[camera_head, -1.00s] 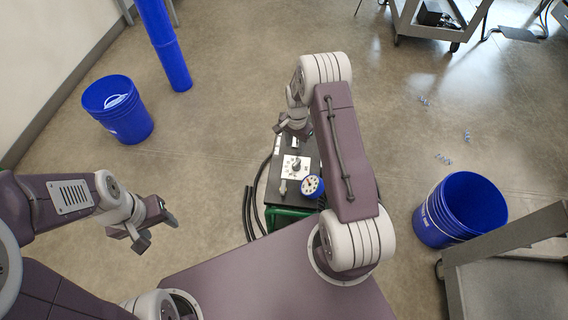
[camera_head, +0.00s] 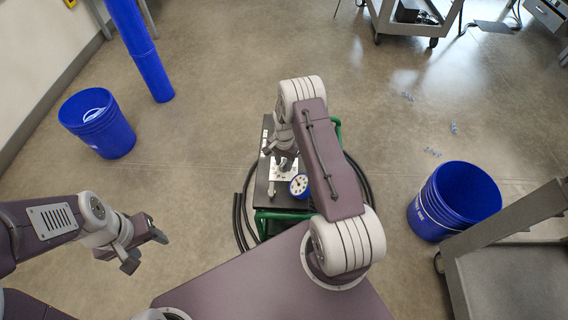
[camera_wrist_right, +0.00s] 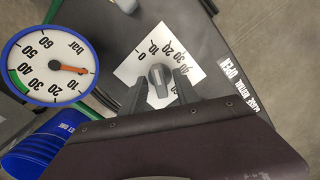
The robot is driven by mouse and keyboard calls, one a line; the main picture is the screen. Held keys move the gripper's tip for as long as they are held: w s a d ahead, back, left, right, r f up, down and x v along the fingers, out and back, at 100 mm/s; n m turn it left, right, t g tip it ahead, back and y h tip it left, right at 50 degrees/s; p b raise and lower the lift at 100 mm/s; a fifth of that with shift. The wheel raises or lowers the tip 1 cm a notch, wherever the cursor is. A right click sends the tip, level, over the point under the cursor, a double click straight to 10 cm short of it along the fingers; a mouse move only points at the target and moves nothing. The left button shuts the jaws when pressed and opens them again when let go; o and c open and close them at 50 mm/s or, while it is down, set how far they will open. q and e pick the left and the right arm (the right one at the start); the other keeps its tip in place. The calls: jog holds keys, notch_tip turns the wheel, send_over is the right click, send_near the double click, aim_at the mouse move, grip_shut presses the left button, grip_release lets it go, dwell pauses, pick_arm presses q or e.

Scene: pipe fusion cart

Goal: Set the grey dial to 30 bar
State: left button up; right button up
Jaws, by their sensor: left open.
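The grey dial (camera_wrist_right: 160,77) is a knob on a white plate (camera_wrist_right: 138,70) numbered from 0 upward in tens, in the right wrist view. Its pointer mark is hard to make out. My right gripper (camera_wrist_right: 161,88) is open, one finger on each side of the knob with small gaps visible. My left gripper (camera_head: 140,246) is open and empty, away from the cart.
The plate and gauge are on a dark panel (camera_wrist_right: 215,45) in a green frame (camera_head: 285,215), with black hoses (camera_head: 240,220) around it. Blue buckets stand on the left (camera_head: 97,123) and right (camera_head: 455,200). A grey cart (camera_head: 520,250) is at the lower right. Open floor lies beyond.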

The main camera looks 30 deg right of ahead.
grip_shut()
jog(key=shift+m, duration=0.3)
jog(key=m+p, duration=0.1)
jog(key=m, duration=0.3)
jog(key=shift+r+m, duration=0.1)
jog(key=shift+m, duration=0.2)
jog(key=m, duration=0.6)
jog(key=shift+p, duration=0.4)
jog(key=shift+m, duration=0.4)
grip_release()
